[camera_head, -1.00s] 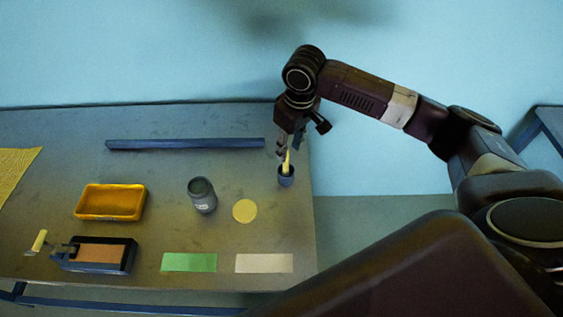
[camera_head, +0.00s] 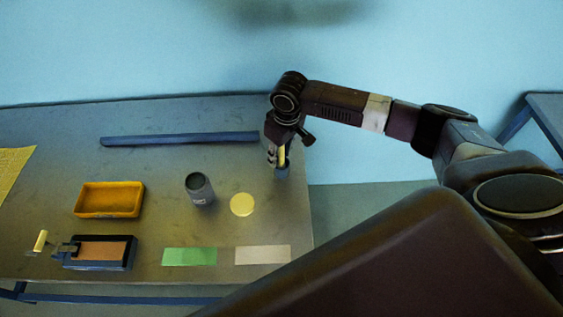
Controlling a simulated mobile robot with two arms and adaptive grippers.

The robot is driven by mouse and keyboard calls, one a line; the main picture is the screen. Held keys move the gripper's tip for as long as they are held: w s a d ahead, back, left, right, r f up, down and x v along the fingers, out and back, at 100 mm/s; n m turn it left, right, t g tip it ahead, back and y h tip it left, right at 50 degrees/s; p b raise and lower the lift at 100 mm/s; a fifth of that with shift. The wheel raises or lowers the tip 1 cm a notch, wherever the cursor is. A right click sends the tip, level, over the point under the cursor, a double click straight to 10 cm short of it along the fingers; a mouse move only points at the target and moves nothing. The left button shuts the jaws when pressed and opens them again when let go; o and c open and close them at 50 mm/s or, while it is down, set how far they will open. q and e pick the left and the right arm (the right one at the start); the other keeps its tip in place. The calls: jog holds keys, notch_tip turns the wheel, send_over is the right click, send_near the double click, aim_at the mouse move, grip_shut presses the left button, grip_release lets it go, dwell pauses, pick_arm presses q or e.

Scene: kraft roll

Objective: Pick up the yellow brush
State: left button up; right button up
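The yellow brush (camera_head: 282,157) stands upright in a small blue cup (camera_head: 282,173) near the table's right edge. Only a short stretch of its yellow handle shows; its lower end is hidden in the cup and its top behind my gripper. My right gripper (camera_head: 277,155) points down over the cup, with a finger right beside the handle. The view is too small to tell whether the fingers close on it. My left gripper is not in view.
The grey table (camera_head: 150,165) also holds a blue bar (camera_head: 180,138), an orange tray (camera_head: 110,199), a dark jar (camera_head: 199,189), a yellow disc (camera_head: 242,204), a green sheet (camera_head: 190,256), a pale sheet (camera_head: 262,254) and a dark-framed brown pad (camera_head: 101,251) with a yellow-handled tool (camera_head: 41,240) beside it.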

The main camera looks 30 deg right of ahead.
grip_shut()
jog(key=shift+r, duration=0.1)
